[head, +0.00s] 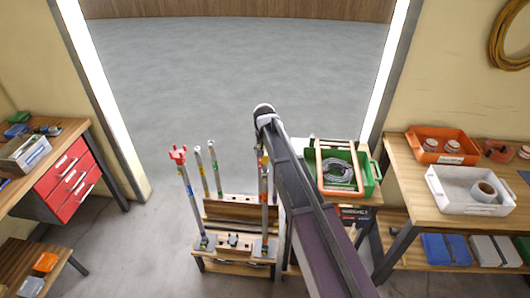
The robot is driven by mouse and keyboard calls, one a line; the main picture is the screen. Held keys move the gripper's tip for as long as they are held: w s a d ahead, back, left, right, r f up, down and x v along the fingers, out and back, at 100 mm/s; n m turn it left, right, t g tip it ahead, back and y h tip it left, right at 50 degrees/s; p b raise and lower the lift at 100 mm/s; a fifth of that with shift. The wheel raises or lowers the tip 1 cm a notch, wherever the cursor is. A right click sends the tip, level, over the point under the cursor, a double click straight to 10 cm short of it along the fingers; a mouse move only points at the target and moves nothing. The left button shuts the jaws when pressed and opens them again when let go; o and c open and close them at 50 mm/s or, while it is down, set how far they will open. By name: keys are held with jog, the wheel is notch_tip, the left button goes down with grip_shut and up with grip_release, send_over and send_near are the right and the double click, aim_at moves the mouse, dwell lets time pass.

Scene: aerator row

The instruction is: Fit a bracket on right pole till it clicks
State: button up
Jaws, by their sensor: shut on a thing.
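A wooden stand (235,262) holds several upright poles with coloured bands. The left front pole (193,205) carries a red bracket (178,154) on its top. The right front pole (264,215) stands close beside my arm, and its top is partly covered. My gripper (260,145) is at this spot, mostly hidden by my arm, and is shut on the piece. I cannot tell how the piece sits on the pole.
Two thinner poles (214,168) stand behind. A bench (412,165) with bins stands far right, red drawers (68,180) left. The floor behind is clear.

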aim_at(265, 160)
jog(key=shift+f+b, duration=2.4)
jog(key=shift+b, duration=0.05)
dwell(2.1)
jog(key=o, duration=1.1)
jog(key=shift+o, duration=0.2)
jog(key=shift+r, duration=0.2)
